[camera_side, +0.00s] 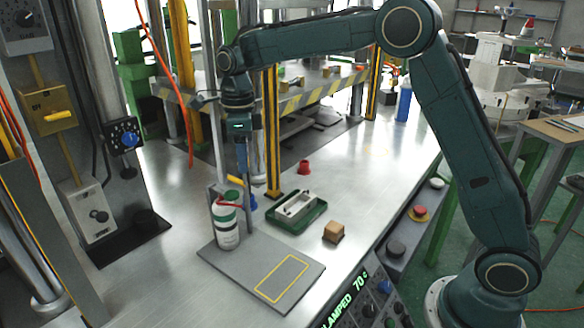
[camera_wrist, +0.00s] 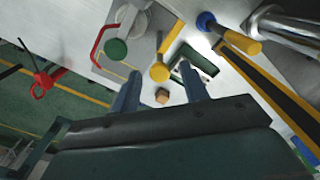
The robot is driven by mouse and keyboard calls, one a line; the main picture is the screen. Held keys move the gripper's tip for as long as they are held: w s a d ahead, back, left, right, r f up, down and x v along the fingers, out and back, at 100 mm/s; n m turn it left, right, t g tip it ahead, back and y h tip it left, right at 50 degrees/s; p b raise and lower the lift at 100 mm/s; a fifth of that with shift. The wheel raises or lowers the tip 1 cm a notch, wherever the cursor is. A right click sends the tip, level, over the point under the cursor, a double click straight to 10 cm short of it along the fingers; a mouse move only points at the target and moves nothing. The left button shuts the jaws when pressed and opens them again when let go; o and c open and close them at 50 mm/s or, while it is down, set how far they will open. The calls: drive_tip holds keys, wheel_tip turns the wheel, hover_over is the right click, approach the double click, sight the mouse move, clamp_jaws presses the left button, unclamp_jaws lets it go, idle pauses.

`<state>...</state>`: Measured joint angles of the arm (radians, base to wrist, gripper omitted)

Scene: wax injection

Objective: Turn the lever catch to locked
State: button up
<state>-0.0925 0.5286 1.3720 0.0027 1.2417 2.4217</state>
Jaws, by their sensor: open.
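A short yellow lever (camera_side: 236,181), apparently the lever catch, sits on a grey bracket behind the bottle, just below my gripper (camera_side: 242,172). In the wrist view the yellow lever (camera_wrist: 160,72) has its rounded end in line with the gap between my blue fingers (camera_wrist: 159,74). My gripper is open and points down. I cannot tell whether either finger touches the lever. The catch's pivot and any lock marking are not clear.
A white bottle (camera_side: 227,226) with a green cap stands close to the lever, on a grey plate (camera_side: 309,268) with a yellow outline. A green tray (camera_side: 296,213), a wooden block (camera_side: 333,231) and a red cup (camera_side: 304,167) lie rightward. A yellow-black post (camera_side: 271,130) stands behind.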

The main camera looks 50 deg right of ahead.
clamp_jaws()
drive_tip(key=shift+n, duration=0.5)
drive_tip(key=n, duration=1.7)
idle(0.5)
